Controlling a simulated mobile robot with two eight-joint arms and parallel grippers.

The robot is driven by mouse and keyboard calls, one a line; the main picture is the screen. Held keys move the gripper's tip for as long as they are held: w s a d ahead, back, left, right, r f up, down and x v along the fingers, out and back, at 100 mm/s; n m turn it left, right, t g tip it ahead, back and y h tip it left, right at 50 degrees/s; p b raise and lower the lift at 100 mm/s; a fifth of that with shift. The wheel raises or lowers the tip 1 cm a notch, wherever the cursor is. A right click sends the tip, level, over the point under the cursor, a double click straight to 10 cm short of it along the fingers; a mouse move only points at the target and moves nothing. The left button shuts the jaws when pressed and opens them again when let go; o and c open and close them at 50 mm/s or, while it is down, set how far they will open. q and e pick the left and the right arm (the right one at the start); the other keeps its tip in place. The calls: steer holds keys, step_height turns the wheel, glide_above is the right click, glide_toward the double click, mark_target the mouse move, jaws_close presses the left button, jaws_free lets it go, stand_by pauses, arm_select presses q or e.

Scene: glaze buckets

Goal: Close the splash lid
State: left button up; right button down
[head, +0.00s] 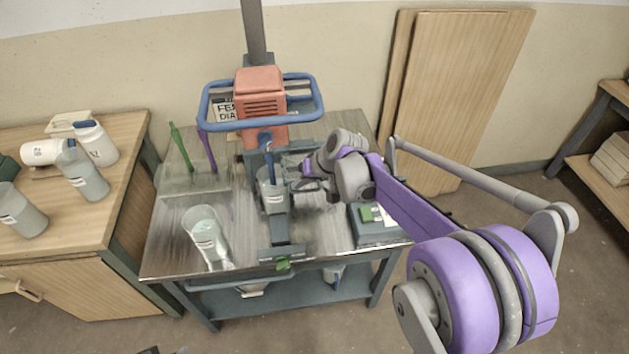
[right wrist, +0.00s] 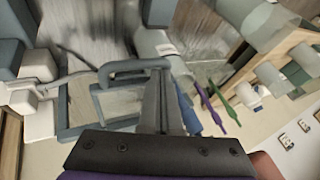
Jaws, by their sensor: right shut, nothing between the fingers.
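The mixing stand carries a red motor head (head: 261,95) with a blue loop handle above a translucent bucket (head: 272,196). A grey-framed clear panel (right wrist: 92,120), which looks like the splash lid, shows in the right wrist view with a bar-like grip (right wrist: 134,68) at its upper edge. In the head view my arm and gripper hide most of that area, so I cannot tell the lid's angle. My right gripper (head: 303,185) is shut and empty, just right of the bucket. Its fingers (right wrist: 162,108) are close beside the panel's grip; contact is unclear. My left gripper is not in view.
A grey box (head: 376,232) is at the right. A wooden bench (head: 112,190) with several containers is left.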

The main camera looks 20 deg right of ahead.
steer(key=w+a, duration=0.2)
steer(key=a, duration=0.6)
steer(key=shift+w+a, duration=0.2)
steer(key=shift+a, duration=0.05)
